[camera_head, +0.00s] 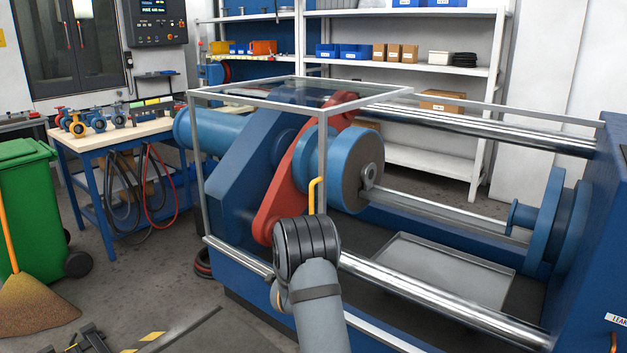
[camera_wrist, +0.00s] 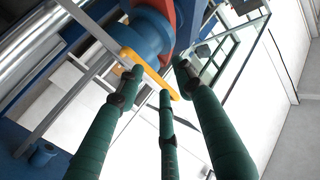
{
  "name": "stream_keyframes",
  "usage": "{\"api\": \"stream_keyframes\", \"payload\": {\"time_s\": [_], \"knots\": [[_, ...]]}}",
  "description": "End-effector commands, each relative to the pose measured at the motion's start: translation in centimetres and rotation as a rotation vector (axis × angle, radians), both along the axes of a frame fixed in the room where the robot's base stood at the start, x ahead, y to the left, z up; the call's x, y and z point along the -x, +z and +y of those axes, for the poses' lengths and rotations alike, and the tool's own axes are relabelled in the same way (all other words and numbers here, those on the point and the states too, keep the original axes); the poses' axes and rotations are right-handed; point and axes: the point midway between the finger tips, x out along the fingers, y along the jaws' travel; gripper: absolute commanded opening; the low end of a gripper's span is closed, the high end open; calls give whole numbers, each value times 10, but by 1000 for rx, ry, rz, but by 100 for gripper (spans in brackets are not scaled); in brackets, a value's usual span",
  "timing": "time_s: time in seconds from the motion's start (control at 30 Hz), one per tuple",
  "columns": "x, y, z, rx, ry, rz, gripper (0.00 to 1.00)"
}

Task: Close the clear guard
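The clear guard (camera_head: 322,150) is a grey-framed box with see-through panels. In the head view it stands around the left part of the blue machine, over the red arm and blue drum. The bed to its right is uncovered. Its yellow handle (camera_head: 316,195) is on the near right upright. In the wrist view, the yellow handle (camera_wrist: 150,70) crosses in front of my gripper (camera_wrist: 160,77). Its three green fingers are spread, with tips close around the handle; I cannot tell whether they touch it. In the head view my wrist hides the fingers and the handle's lower end.
A chrome rail (camera_head: 430,288) runs along the machine's front, with another at the back. A grey tray (camera_head: 445,270) and a blue flange (camera_head: 550,225) lie right of the guard. A workbench (camera_head: 110,132) with valves and a green bin (camera_head: 25,205) stand left.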

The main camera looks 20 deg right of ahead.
Motion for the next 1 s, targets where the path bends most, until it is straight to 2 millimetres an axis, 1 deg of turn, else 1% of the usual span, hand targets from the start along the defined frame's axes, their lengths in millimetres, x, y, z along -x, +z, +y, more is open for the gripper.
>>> {"api": "stream_keyframes", "payload": {"time_s": [0.03,0.1,0.2,0.27,0.37,0.7,0.83,1.0], "knots": [[3,18,-12,14,-29,-14,36],[6,26,-24,30,-56,-32,36],[6,32,-34,42,-76,-46,36],[3,32,-38,45,-81,-49,36],[-8,32,-45,46,-83,-50,36],[-57,32,-72,44,-81,-49,36],[-70,31,-79,45,-80,-48,36],[-79,31,-84,46,-81,-47,36]]}}
